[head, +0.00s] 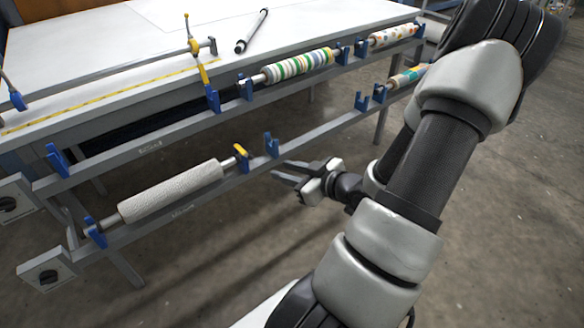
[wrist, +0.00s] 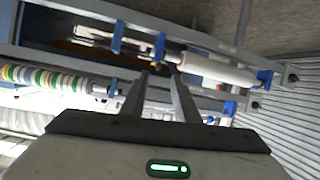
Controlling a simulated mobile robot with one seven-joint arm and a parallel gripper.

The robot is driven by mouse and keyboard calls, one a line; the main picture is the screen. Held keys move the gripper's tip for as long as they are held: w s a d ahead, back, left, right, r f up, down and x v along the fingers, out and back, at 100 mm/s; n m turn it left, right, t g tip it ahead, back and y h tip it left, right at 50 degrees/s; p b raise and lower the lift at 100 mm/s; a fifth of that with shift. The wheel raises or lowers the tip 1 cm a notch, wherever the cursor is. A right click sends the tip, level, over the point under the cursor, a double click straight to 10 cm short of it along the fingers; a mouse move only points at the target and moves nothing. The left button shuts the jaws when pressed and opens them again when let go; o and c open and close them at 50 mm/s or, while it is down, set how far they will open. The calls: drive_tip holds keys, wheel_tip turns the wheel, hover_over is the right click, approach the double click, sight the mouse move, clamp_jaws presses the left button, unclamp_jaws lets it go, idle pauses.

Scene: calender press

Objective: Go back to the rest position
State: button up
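My gripper (head: 279,170) is in front of the lower rail of the press, to the right of the white textured roll (head: 172,192). Its two fingers are apart with nothing between them. The wrist view also shows my gripper (wrist: 163,72) open and empty, with a gap between the fingers. My arm reaches down from the upper right and bends in the right half of the head view.
The lower rail's blue holders (head: 271,145) stand close to my gripper. A striped roll (head: 300,66) and a dotted roll (head: 391,36) lie on the upper rail. The concrete floor (head: 235,265) in front is clear.

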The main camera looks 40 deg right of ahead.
drive_tip(key=shift+v, duration=1)
